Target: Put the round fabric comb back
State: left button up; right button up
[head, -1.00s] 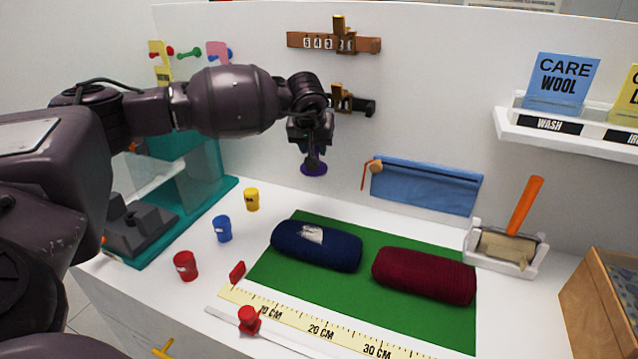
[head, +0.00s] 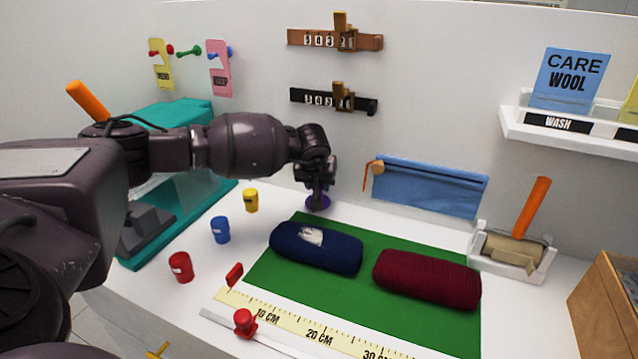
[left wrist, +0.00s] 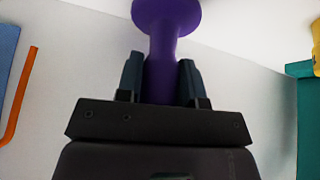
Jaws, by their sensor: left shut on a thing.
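My left gripper (head: 318,190) is shut on a purple round thing with a wide disc end, which I take to be the round fabric comb (head: 317,203). In the left wrist view the purple comb (left wrist: 165,40) stands between the two fingers (left wrist: 160,82), its stem gripped and its flared end pointing away from the gripper. In the head view the gripper points down, near the back wall, behind the navy wool roll (head: 316,247). The comb appears above the white top; I cannot tell whether it touches it. My right gripper is not in view.
A green mat (head: 380,308) holds the navy roll and a dark red roll (head: 427,278). Yellow (head: 251,200), blue (head: 220,229) and red (head: 181,267) cups stand left. A blue pouch (head: 430,188) hangs behind. A lint roller (head: 512,248) rests in a white holder at right.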

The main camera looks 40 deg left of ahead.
pick_arm(q)
jog(key=shift+w+f, duration=0.2)
jog(key=shift+r, duration=0.15)
jog(key=shift+f, duration=0.2)
jog(key=o, duration=0.9)
jog(key=shift+r, duration=0.1)
